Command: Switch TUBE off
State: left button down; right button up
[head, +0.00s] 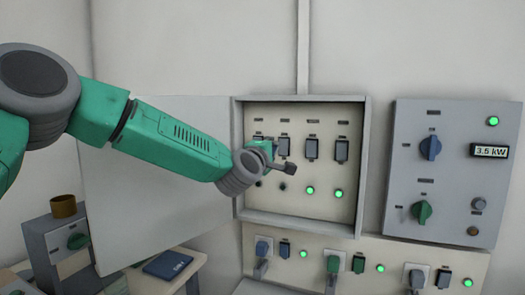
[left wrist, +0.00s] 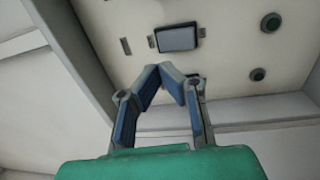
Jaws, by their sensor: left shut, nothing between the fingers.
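An open grey breaker box (head: 300,219) on the wall holds a row of dark switches: a far-left one partly behind my gripper, then a second (head: 284,146), a third (head: 311,149) and a right-hand one (head: 341,150). Their labels are too small to read, so I cannot tell which is TUBE. The two right lamps glow green (head: 310,190); the two left ones look dark (head: 284,187). My left gripper (head: 289,168) is shut and empty in front of the left part of the row. In the left wrist view its closed fingertips (left wrist: 164,70) are near one switch (left wrist: 178,38).
A grey panel (head: 455,175) with blue and green knobs and a 3.5 kW display is at the right. A lower strip (head: 310,250) carries sockets, switches and green lamps. The box's raised rim (head: 361,170) borders the switches.

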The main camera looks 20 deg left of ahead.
pick_arm(q)
jog(key=s+r, duration=0.1)
jog(key=s, duration=0.5)
jog(key=shift+s+b, duration=0.35)
jog(key=shift+b, duration=0.1)
jog(key=shift+a+r, duration=0.1)
jog(key=shift+s+r, duration=0.1)
